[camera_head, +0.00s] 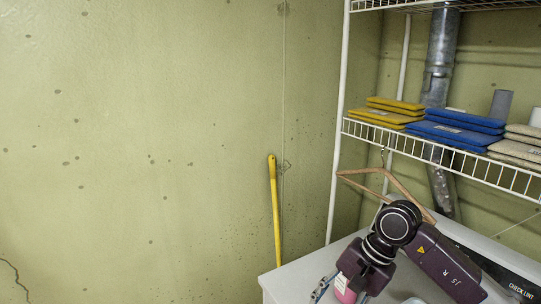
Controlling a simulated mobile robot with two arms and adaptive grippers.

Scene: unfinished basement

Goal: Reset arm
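My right arm (434,263) reaches in from the lower right, over the white appliance top (290,279). Its wrist bends downward, and the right gripper is mostly hidden below it at the bottom edge. I cannot make out whether its fingers are open or shut. A pink object (344,290) shows just below the wrist; I cannot tell whether it is held or stands on the top. My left gripper is not in view.
A wire shelf (455,163) holds yellow (389,110), blue (461,129) and beige folded stacks. A wooden hanger (388,178) hangs below. A yellow handle (274,212) leans on the green wall.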

